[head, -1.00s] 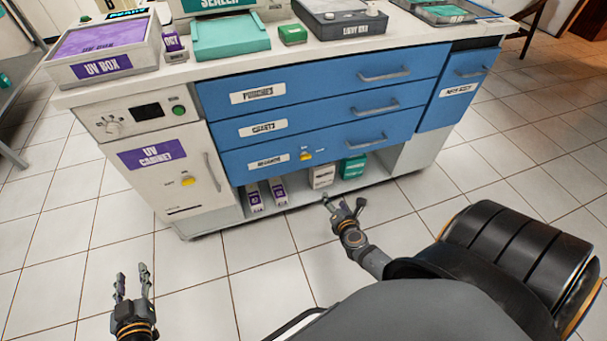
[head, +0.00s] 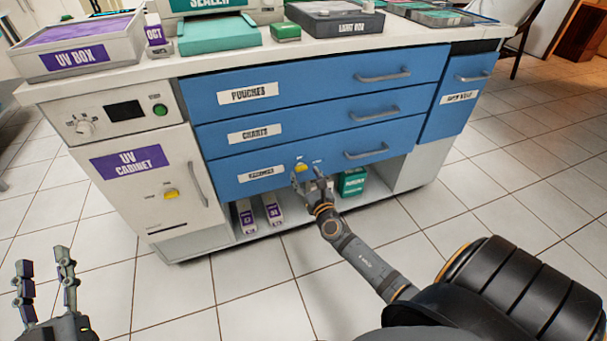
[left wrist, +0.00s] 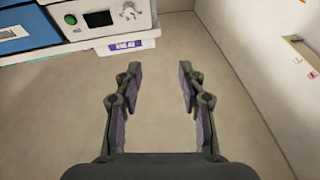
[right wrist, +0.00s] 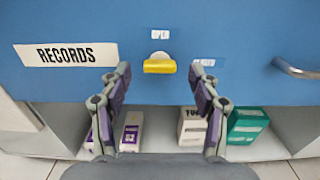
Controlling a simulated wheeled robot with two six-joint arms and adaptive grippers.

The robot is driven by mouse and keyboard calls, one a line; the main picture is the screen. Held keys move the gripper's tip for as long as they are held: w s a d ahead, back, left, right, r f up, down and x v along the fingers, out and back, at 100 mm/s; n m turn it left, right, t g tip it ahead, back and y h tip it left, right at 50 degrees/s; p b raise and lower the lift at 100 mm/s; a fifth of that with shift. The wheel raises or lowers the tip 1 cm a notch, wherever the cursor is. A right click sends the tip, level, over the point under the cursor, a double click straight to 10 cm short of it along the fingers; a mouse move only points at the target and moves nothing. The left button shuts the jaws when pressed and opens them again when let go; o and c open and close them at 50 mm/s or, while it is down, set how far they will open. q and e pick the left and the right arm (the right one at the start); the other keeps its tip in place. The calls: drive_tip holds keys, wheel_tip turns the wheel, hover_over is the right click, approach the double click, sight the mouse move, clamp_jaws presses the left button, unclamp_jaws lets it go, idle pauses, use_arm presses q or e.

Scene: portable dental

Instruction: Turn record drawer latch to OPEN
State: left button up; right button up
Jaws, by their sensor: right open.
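The record drawer (head: 235,178) is the lowest blue drawer, and its "RECORDS" label (right wrist: 66,55) reads clearly in the right wrist view. Its yellow latch (right wrist: 160,65) lies level under a small "OPEN" tag (right wrist: 160,34); a second tag to its right is partly hidden by a finger. In the head view the latch (head: 301,168) shows just above my right gripper (head: 311,178). That gripper (right wrist: 163,82) is open, its fingers either side of the latch in the picture; contact cannot be told. My left gripper (head: 45,268) is open and empty above the floor, also in its wrist view (left wrist: 160,85).
The drawer handle (right wrist: 296,69) is right of the latch. An open shelf below holds purple-white boxes (head: 272,208) and a green box (head: 353,182). The UV cabinet (head: 150,190), with its own yellow latch, stands left. Floor in front is clear.

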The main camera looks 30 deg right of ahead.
drive_tip(key=shift+x, duration=1)
use_arm(q)
drive_tip(key=r, duration=0.1)
drive_tip(key=r+t, duration=0.1)
drive_tip(key=shift+s+r, duration=0.3)
use_arm(e)
drive_tip(key=shift+c, duration=0.2)
